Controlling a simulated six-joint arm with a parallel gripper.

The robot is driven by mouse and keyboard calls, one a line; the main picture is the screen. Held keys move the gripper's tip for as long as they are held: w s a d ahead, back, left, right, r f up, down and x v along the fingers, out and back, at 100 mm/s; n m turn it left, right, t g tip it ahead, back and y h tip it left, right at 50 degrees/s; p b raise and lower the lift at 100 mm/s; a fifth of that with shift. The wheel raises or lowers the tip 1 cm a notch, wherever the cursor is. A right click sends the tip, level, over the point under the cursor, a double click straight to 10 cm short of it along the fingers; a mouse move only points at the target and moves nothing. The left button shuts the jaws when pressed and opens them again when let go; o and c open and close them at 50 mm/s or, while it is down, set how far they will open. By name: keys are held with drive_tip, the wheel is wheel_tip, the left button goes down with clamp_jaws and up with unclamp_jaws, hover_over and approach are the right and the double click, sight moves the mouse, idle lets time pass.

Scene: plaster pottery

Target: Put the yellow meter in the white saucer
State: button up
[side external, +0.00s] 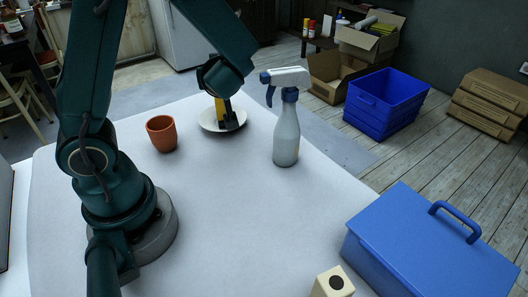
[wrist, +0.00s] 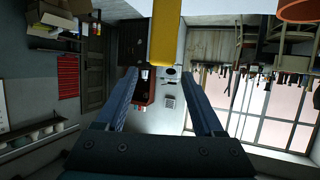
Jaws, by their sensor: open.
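The yellow meter (side external: 220,105) stands over the white saucer (side external: 207,123) at the far side of the table, partly hidden by my gripper (side external: 231,119). It looks roughly upright, but its contact with the saucer is hard to make out. My gripper is low over the saucer, beside the meter. In the wrist view, the open fingers of my gripper (wrist: 160,74) have a clear gap between them. A yellow piece of the meter (wrist: 165,35) shows there at the top centre, beyond the fingertips. The saucer cannot be made out in the wrist view.
A terracotta cup (side external: 162,134) stands left of the saucer, and a spray bottle (side external: 286,125) stands to its right. A blue toolbox (side external: 425,250) and a cream block with a dark spot (side external: 332,284) are at the near right. The table's middle is clear.

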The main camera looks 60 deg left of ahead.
drive_tip(key=v, duration=0.8)
drive_tip(key=s+d+f+m+g+h, duration=0.35)
drive_tip(key=s+m+h, duration=0.25)
drive_tip(key=s, duration=0.3)
drive_tip(key=d+r+m+t+h, duration=0.3)
drive_tip(key=d+m+h, duration=0.3)
drive_tip(key=d, duration=0.4)
drive_tip(key=shift+w+m+t+h, duration=0.3)
drive_tip(key=shift+m+t, duration=0.05)
drive_tip(key=shift+m, duration=0.45)
